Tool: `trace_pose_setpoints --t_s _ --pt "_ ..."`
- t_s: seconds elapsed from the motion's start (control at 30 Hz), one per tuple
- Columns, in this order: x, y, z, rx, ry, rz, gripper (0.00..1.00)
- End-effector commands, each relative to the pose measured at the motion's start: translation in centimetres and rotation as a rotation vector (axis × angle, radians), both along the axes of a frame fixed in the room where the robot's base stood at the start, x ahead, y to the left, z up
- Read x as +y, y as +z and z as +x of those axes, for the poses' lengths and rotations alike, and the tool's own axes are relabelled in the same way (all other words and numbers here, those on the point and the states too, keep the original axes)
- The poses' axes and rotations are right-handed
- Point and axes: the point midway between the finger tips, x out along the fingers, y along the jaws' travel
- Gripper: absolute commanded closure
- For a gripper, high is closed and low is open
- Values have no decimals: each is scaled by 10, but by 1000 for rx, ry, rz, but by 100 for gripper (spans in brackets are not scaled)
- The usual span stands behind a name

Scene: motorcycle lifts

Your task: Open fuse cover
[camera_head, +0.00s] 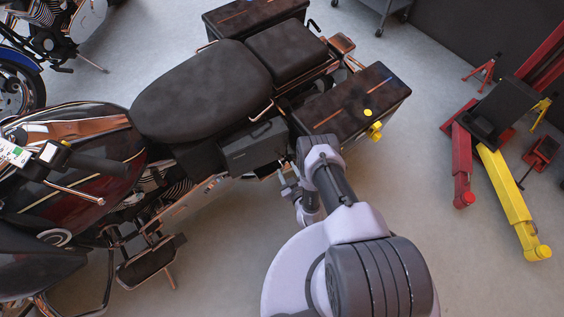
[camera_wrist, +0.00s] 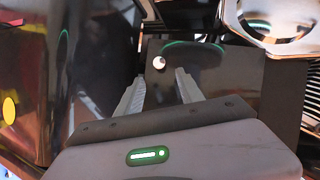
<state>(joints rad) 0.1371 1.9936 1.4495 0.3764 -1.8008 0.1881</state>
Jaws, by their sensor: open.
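A dark box-like side cover (camera_head: 255,147), which looks like the fuse cover, sits under the seat on the near side of the motorcycle. It appears shut. In the head view my gripper (camera_head: 287,184) is low beside the cover, partly hidden by my arm.
A dark saddlebag (camera_head: 345,98) with yellow pieces stands close to my arm; its side fills the left of the wrist view. The seat (camera_head: 203,90) is above the cover. A red and yellow lift (camera_head: 503,185) stands at right. Floor between is clear.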

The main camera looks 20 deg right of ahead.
Motion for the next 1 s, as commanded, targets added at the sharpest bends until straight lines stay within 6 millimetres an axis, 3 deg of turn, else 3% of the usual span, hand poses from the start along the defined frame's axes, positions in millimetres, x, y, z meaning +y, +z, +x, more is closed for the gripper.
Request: trace_pose_setpoints --t_s 0.03,0.3,0.67,0.9,1.0 --pt "1 -18 14 -4 1 -1 56" --pt "3 -30 61 -2 0 -1 56" --pt "4 -28 69 0 -1 0 56" --pt "4 -28 69 0 -1 0 100" --pt "4 -28 69 0 -1 0 100"
